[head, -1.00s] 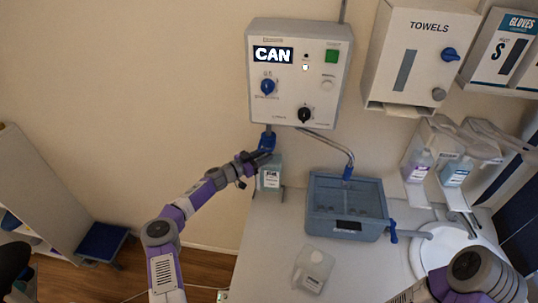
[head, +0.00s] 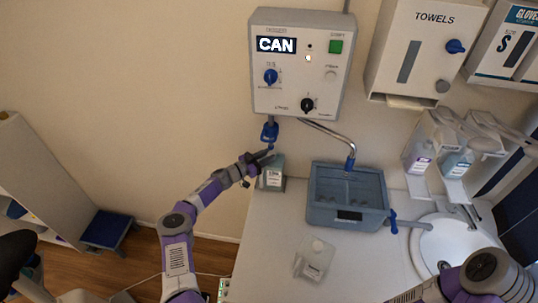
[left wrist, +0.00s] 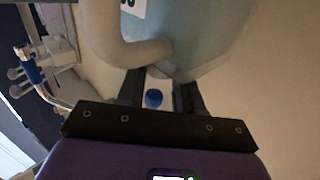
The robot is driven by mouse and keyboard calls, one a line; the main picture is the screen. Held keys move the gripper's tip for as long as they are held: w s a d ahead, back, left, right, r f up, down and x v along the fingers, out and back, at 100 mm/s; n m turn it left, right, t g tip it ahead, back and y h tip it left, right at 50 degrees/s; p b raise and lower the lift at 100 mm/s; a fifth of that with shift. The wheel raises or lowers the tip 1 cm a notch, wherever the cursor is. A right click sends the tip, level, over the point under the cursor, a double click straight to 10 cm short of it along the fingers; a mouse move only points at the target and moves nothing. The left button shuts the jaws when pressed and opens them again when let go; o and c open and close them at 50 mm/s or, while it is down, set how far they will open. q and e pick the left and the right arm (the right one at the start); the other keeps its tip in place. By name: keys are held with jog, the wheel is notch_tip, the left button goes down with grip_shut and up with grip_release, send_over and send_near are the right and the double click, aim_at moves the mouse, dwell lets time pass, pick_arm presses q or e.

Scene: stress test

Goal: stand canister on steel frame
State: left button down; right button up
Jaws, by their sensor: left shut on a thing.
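A grey-teal canister (head: 272,176) with a white label is upright at the left end of the counter, below the blue nozzle (head: 269,132) of the wall unit. My left gripper (head: 264,157) is at its top. In the left wrist view the canister (left wrist: 205,35) and its pale curved handle (left wrist: 128,48) fill the upper middle. My left gripper (left wrist: 160,95) is shut on the handle there. No steel frame can be made out clearly; the canister's underside is hidden. My right arm enters at the lower right of the head view, its gripper out of frame.
A wall dosing unit (head: 300,65) reads "CAN"; its steel spout reaches toward a grey-blue basin (head: 347,215). A translucent bottle (head: 314,260) lies on the counter (head: 270,250). A sink (head: 446,245) and soap dispensers are at right. A towel box hangs above.

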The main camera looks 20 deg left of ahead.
pick_arm(q)
jog(key=c, duration=1)
grip_release()
jog(key=shift+a, duration=0.1)
jog(key=shift+c, duration=0.2)
jog(key=o, duration=0.3)
jog(key=shift+s, duration=0.2)
jog(key=shift+w, duration=0.1)
jog(key=b+v, duration=0.1)
jog(key=v, duration=1.1)
